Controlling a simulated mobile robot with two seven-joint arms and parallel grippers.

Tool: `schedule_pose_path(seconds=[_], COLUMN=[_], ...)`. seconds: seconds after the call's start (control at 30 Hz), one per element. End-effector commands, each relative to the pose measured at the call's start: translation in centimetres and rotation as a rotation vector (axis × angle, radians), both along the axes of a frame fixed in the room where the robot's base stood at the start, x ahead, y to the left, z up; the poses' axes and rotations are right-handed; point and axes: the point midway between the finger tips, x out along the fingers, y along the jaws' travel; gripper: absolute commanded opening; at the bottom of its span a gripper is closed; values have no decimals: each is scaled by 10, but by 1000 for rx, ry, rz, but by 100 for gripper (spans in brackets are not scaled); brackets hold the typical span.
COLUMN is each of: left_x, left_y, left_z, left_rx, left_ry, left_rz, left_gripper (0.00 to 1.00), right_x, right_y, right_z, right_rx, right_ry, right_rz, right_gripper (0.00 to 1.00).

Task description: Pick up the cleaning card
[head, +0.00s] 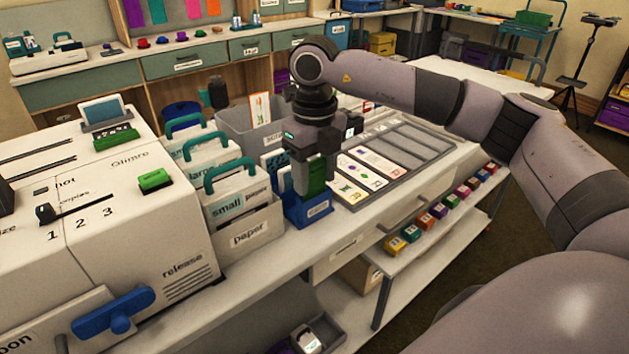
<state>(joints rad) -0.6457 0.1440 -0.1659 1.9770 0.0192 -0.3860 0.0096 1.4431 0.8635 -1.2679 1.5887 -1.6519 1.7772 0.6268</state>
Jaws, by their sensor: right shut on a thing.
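A green card (317,180), which looks like the cleaning card, stands upright at a blue holder (318,209) with a small white label that I cannot read clearly. The holder is on the white counter, just right of the paper box. My right gripper (312,184) points down over the holder and is shut on the green card, with the fingers hiding part of it. The card's lower edge is at or inside the holder; I cannot tell whether it is clear of it. My left gripper is not in view.
A paper box (248,236) with teal-handled packs stands left of the holder, by a large cream machine (110,215). A grey tray (405,150) with printed cards lies close on the right. A grey bin (238,128) is behind. Several coloured small boxes line the lower shelf.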

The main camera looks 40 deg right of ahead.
Motion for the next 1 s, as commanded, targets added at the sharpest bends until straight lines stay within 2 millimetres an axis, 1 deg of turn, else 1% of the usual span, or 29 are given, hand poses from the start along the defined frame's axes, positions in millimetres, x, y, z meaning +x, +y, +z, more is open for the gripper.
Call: schedule_pose_path(seconds=[0.17,0.27,0.37,0.57,0.7,0.8,0.9,1.0], left_x=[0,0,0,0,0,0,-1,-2], left_y=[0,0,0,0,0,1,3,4], left_z=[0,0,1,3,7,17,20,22], left_rx=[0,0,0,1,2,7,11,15], left_ry=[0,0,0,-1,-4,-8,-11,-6], left_rz=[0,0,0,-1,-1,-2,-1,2], left_gripper=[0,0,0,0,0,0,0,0], right_x=[1,1,1,1,1,1,1,0], right_y=[0,0,0,1,1,0,0,0], right_z=[8,18,34,80,122,147,166,181], right_rx=[1,0,1,1,2,-1,-1,0], right_ry=[-3,-3,-4,-6,-7,-5,-4,-3], right_rz=[0,-1,0,1,1,-1,0,0], right_gripper=[42,42,42,42,42,42,42,42])
